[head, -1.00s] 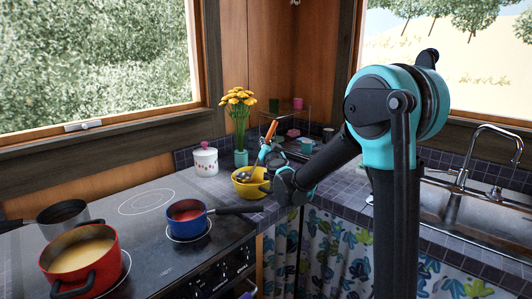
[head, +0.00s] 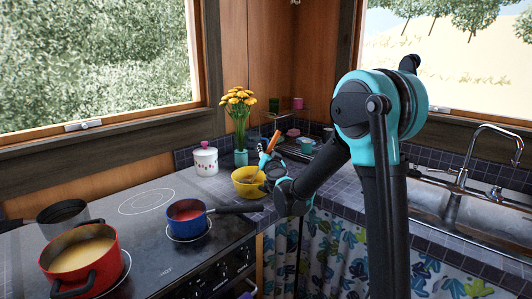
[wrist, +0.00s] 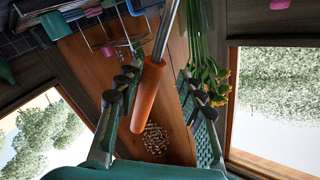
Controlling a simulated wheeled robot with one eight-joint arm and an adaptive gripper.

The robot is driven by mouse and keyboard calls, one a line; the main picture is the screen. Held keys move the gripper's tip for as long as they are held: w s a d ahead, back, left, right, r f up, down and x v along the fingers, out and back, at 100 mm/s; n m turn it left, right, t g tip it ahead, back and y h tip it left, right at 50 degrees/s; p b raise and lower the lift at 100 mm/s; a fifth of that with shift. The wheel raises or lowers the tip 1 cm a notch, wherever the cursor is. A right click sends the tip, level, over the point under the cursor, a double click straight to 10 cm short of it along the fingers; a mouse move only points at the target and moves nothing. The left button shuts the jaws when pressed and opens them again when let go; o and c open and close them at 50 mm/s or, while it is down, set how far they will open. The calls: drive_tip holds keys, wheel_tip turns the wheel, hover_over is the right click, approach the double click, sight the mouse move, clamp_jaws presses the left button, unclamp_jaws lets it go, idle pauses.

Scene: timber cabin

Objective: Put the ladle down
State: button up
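The ladle (head: 272,141) has an orange handle and a metal shaft. In the head view it leans with its lower end in the yellow bowl (head: 247,190) on the counter; its scoop is hidden there. In the wrist view the orange handle (wrist: 149,95) lies between the two fingers of my gripper (wrist: 160,88), with a gap showing at least on its right side. The fingers stand apart, so my gripper looks open around the handle. In the head view my gripper (head: 276,160) is just right of the bowl, partly hidden by its own wrist.
A red pot (head: 82,268) and a grey pot (head: 63,212) are further left. A flower vase (head: 241,158) and white canister (head: 205,162) stand behind. A dish rack (head: 306,148) is behind the gripper.

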drive_tip(key=s+d+f+n+g+y, duration=0.2)
drive_tip(key=s+d, duration=0.1)
drive_tip(key=s, duration=0.6)
drive_tip(key=s+d+f+n+g+y, duration=0.1)
drive_tip(key=s+d+n+g, duration=0.15)
drive_tip(key=s, duration=0.65)
drive_tip(key=s+d+f+m+g+h, duration=0.2)
drive_tip(key=s+d+f+g+h, duration=0.5)
drive_tip(key=s+d+f, duration=1.3)
drive_tip(key=s+d+g, duration=0.2)
drive_tip(key=d, duration=0.1)
drive_tip(key=shift+f+h, duration=0.3)
drive_tip(key=shift+h, duration=0.1)
drive_tip(key=shift+a, duration=0.1)
drive_tip(key=shift+c, duration=0.5)
